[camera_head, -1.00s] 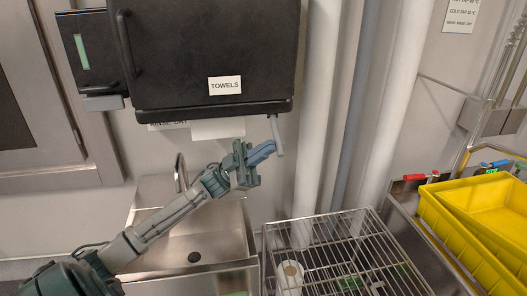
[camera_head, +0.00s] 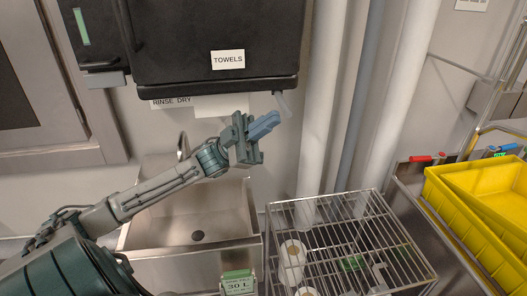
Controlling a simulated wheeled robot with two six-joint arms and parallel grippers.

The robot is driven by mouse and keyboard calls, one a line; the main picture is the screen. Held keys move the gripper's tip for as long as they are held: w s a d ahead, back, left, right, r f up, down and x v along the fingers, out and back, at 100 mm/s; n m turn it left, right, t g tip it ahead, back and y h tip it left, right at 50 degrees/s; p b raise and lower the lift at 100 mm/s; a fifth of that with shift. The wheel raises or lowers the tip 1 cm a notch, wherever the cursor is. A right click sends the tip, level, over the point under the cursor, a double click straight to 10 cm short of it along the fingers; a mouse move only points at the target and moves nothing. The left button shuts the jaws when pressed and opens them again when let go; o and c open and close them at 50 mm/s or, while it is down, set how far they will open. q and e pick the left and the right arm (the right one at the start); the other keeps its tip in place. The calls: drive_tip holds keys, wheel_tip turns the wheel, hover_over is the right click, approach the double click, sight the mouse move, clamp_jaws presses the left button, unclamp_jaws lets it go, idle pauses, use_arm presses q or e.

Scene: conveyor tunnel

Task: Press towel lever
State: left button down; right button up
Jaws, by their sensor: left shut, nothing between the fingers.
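The black towel dispenser (camera_head: 215,40) hangs on the wall, with a white TOWELS label (camera_head: 228,59) on its front. Its pale grey lever (camera_head: 284,103) sticks down from the underside near the right end. My left gripper (camera_head: 266,124) is shut, its blue fingers pointing up and right, just below the lever. The fingertips overlap the lever's lower end in the picture; I cannot tell if they touch it. A white paper sheet (camera_head: 222,106) shows below the dispenser, partly behind my gripper. My right gripper is not in view.
A steel sink (camera_head: 190,215) lies below my left arm. A wire rack (camera_head: 345,235) with white rolls (camera_head: 292,262) stands right of it. White vertical pipes (camera_head: 322,100) run behind. Yellow bins (camera_head: 490,200) are at the far right.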

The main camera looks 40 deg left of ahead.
use_arm(q)
drive_tip(key=s+d+r+p, duration=0.1)
drive_tip(key=s+d, duration=0.5)
drive_tip(key=s, duration=0.3)
drive_tip(key=shift+s+d, duration=0.15)
drive_tip(key=shift+d, duration=0.15)
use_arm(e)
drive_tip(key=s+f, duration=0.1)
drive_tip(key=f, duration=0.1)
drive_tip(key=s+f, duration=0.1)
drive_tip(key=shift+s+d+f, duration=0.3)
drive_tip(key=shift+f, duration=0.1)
